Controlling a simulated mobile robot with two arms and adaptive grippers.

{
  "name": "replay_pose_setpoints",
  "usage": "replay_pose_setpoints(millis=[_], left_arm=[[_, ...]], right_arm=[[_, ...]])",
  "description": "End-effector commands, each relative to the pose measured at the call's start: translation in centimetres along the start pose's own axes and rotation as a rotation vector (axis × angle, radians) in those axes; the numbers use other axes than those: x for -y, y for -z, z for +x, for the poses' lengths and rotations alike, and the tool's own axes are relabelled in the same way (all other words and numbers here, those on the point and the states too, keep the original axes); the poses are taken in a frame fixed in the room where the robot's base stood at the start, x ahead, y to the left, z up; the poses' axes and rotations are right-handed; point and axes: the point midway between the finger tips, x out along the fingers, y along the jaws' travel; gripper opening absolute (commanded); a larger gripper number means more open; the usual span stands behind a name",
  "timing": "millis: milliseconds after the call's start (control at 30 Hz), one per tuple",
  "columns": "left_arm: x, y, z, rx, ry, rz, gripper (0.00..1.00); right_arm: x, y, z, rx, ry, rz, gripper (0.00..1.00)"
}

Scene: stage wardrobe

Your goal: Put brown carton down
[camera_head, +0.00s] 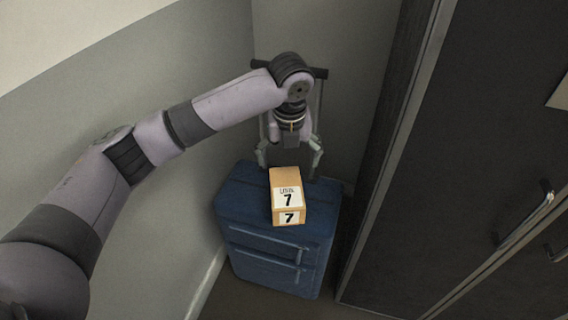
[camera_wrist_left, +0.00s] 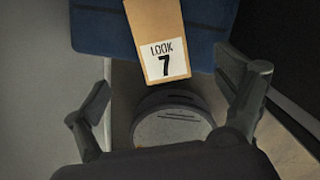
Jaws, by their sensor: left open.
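The brown carton (camera_head: 281,178) with a white "LOOK 7" label lies on top of the blue suitcase (camera_head: 240,196). My left gripper (camera_head: 290,162) is open just behind the carton, with its two fingers spread apart. In the left wrist view the carton (camera_wrist_left: 150,18) is at the top middle, beyond the fingertips and apart from both fingers. The blue suitcase (camera_wrist_left: 97,28) shows under and around it there. My right gripper is in neither view.
A dark wardrobe (camera_head: 480,150) with metal handles stands close on the right. Grey walls (camera_head: 190,70) close in on the left and back. The suitcase's pull handle rises behind my gripper. A strip of floor shows in front.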

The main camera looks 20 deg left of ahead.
Motion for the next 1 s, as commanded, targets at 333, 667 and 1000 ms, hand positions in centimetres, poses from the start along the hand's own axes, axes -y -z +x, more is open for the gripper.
replay_pose_setpoints(millis=[333, 667, 1000], left_arm=[[1.2, 2.0, 1.8, -0.020, 0.038, -0.064, 0.91], [5.5, 12.4, 10.5, -0.174, 0.284, -0.705, 0.91], [0.1, 19.9, 17.9, -0.327, 0.324, -1.657, 0.91]], right_arm=[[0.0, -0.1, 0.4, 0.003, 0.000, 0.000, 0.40], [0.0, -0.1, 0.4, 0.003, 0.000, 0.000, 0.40], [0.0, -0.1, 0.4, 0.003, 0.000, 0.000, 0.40]])
